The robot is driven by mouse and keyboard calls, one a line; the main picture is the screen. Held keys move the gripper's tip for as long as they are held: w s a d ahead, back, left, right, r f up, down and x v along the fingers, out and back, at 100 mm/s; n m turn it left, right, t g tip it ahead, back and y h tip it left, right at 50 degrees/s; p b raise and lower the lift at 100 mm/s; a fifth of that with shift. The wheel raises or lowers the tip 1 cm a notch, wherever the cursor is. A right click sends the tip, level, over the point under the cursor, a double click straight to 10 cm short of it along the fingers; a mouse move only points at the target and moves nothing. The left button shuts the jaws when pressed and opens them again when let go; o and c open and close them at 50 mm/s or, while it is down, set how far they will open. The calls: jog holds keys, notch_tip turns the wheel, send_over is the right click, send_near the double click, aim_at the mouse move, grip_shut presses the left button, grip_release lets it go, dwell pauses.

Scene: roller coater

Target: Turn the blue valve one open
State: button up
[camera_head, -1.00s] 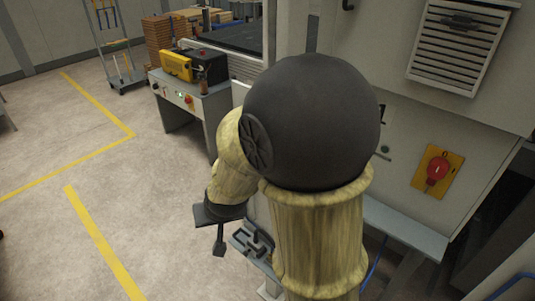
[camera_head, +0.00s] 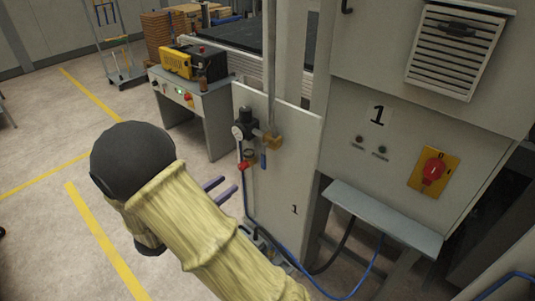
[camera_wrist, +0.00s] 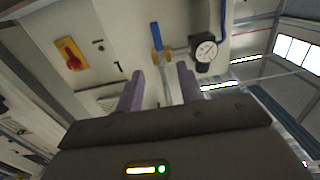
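The blue valve handle (camera_head: 263,160) is a short blue lever below a brass fitting on the grey panel marked 1. It hangs straight down in the head view. It also shows in the wrist view (camera_wrist: 156,36), just beyond my fingertips and between their lines. My gripper (camera_head: 230,188) is left of and below the valve in the head view, its two purple fingers pointing toward the panel. In the wrist view my gripper (camera_wrist: 160,77) is open, with nothing between the fingers. It appears apart from the handle.
A black regulator with a round gauge (camera_head: 238,132) sits left of the valve; a red knob (camera_head: 243,166) is below it. A red rotary switch (camera_head: 433,171) is on the cabinet at right. A metal shelf (camera_head: 385,218) juts out below. Open floor lies left.

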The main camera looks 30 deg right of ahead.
aim_at(262, 159)
jog(key=shift+s+d+r, duration=0.1)
dwell(0.3)
jog(key=p+x, duration=0.4)
jog(key=x, duration=1.3)
jog(key=shift+d+r+p, duration=0.1)
jog(key=shift+d+p, duration=0.05)
jog(key=shift+p, duration=0.15)
jog(key=shift+s, duration=0.1)
grip_shut()
